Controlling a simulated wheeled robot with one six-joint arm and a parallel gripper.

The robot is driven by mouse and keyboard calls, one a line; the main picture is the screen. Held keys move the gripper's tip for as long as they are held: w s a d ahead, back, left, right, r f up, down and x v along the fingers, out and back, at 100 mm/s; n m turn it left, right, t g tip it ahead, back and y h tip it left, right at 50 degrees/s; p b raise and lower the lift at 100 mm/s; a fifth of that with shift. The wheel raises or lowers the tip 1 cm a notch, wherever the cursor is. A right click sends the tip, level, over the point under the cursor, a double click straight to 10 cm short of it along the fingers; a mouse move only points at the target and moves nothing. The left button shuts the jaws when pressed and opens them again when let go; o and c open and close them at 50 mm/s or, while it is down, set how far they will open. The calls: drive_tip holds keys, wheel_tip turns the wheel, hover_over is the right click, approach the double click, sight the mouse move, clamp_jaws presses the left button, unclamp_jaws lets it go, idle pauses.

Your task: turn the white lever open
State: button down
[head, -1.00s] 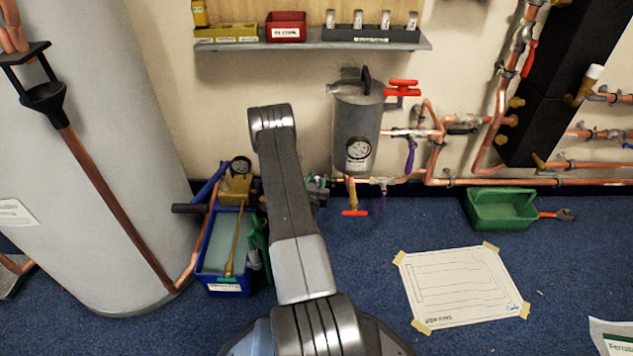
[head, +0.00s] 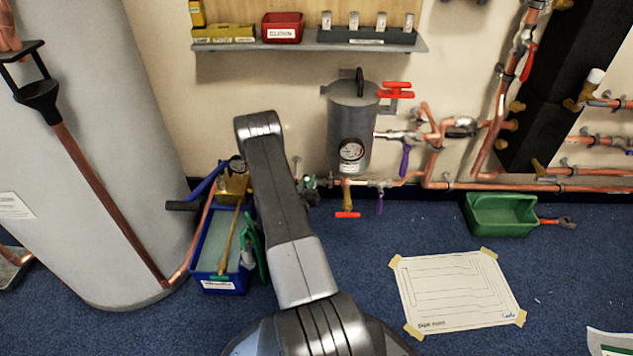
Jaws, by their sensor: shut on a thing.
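I cannot make out a white lever for certain. A small pale piece (head: 297,160) stands just right of my arm, above a dark and green fitting (head: 311,186) on the low copper pipe; I cannot tell what it is. My arm reaches forward from the bottom centre and bends over at its far end. My gripper is hidden behind the arm, so neither its jaws nor anything in them shows.
A grey canister with a gauge (head: 352,125) and red handle (head: 396,90) stands right of my arm. A blue tool box (head: 222,282) and large cylinder (head: 90,130) are left.

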drive_tip(key=shift+a+f+n, duration=0.2)
drive_tip(key=shift+a+n, duration=0.3)
drive_tip(key=shift+n, duration=0.4)
drive_tip(key=c, duration=1.4)
unclamp_jaws()
drive_tip(key=shift+r, duration=0.1)
wheel_tip(320, 180, up, 10)
drive_tip(key=p, duration=0.4)
